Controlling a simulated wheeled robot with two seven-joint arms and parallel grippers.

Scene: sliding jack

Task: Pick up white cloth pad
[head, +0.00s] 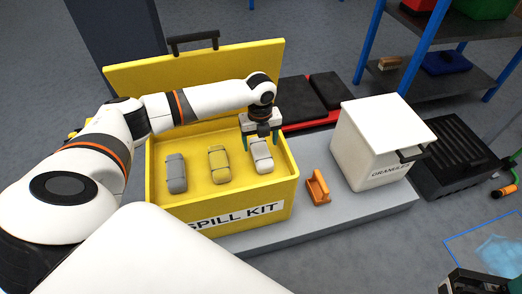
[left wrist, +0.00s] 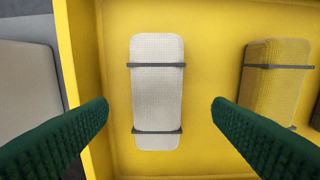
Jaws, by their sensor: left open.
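The white cloth pad (head: 262,158) lies in the right part of the yellow spill kit box (head: 270,197), bound with two grey straps. In the left wrist view the white pad (left wrist: 157,92) stands lengthwise between my fingers. My left gripper (head: 261,142) is over the pad. Its green fingers (left wrist: 163,108) are open, one on each side of the pad, with a gap on both sides. The pad's far end is partly hidden by the gripper in the head view. My right gripper (head: 478,283) may be the dark part at the bottom right corner; its jaws cannot be made out.
A yellow pad (head: 219,165) and a grey pad (head: 176,173) lie left of the white one in the box. The box's raised lid (head: 190,65) stands behind. An orange holder (head: 318,188) and a white granules bin (head: 372,140) stand to the right.

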